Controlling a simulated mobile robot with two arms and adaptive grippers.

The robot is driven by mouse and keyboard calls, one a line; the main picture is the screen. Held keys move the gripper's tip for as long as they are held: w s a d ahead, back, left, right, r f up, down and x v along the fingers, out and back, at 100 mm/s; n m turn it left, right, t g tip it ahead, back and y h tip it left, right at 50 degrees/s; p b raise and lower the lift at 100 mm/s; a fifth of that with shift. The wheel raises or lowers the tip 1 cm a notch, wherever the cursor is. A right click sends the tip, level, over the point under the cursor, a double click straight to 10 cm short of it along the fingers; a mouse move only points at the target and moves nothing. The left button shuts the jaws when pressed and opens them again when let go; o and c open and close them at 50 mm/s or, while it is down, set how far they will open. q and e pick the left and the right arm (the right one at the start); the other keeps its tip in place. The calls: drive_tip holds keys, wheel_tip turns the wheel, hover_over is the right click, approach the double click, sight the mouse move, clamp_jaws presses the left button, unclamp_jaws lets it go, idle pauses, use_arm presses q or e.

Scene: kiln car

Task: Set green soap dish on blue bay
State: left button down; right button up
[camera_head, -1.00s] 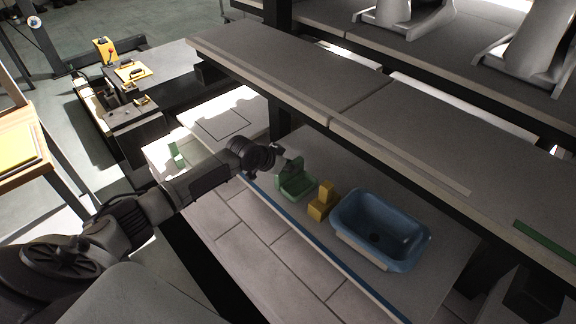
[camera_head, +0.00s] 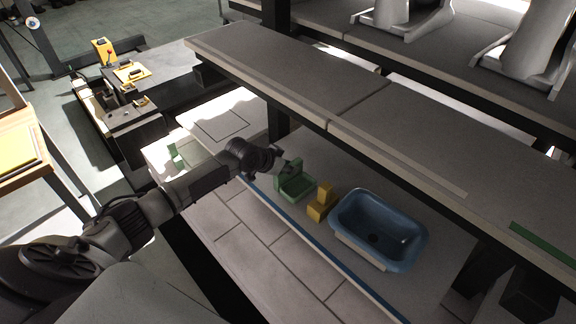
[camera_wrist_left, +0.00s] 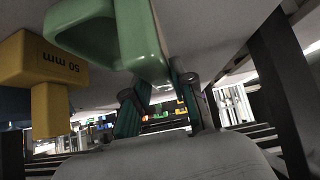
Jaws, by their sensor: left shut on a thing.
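The green soap dish (camera_head: 295,187) is on or just above the lower deck (camera_head: 237,246), beneath the upper shelf; I cannot tell whether it touches the deck. My left gripper (camera_head: 288,167) reaches it from the left and is shut on its raised back part. In the left wrist view the dish (camera_wrist_left: 146,42) fills the top middle, in front of the two fingers (camera_wrist_left: 168,92). A blue strip (camera_head: 331,263) runs along the deck beside the dish; no other marking of a blue bay shows clearly. My right gripper is not in view.
A yellow block (camera_head: 320,203), marked 50 mm in the wrist view (camera_wrist_left: 42,62), stands just right of the dish. A blue basin (camera_head: 345,238) is farther right. The grey upper shelf (camera_head: 290,77) overhangs. Another green piece (camera_head: 176,157) is at the deck's left end.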

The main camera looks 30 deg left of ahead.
use_arm(q)
drive_tip(key=shift+f+b, duration=0.4)
drive_tip(key=shift+f, duration=0.05)
idle(0.7)
drive_tip(key=c, duration=0.9)
unclamp_jaws()
drive_tip(key=shift+f, duration=0.1)
drive_tip(key=shift+p+v, duration=0.95)
drive_tip(key=shift+p, duration=0.1)
drive_tip(key=shift+p+v, duration=3.15)
drive_tip(key=shift+p, duration=0.25)
